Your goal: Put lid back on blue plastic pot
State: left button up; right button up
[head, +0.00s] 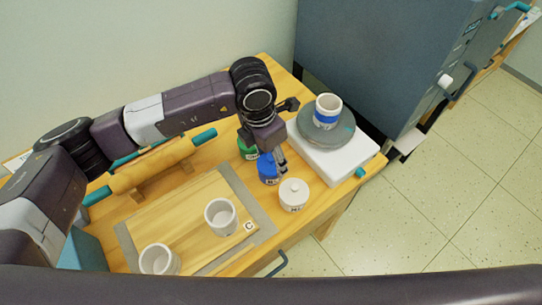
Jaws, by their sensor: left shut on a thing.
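The blue plastic pot (267,171) stands on the wooden table between a green pot and a white lidded pot, with a label on its front. My left gripper (281,158) reaches down from above, right at the top of the blue pot. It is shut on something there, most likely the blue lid. The fingers and wrist cover the top of the pot, so I cannot tell whether the lid touches the rim. My right gripper is not in view.
The green pot (246,150) and white lidded pot (293,194) stand close by. A wheel (309,143) on a white base carries a blue-banded cup (327,112). Two white cups (221,217) (158,260) stand on a board (180,213). A rolling pin (152,168) lies behind.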

pick_arm(q)
jog(key=shift+b, duration=0.4)
dwell(0.6)
jog(key=o, duration=1)
jog(key=shift+o, duration=0.5)
jog(key=o, duration=0.4)
jog(key=shift+c, duration=0.2)
jog(key=shift+r, duration=0.1)
jog(key=shift+r+p, duration=1.45)
jog(key=shift+r, duration=1.95)
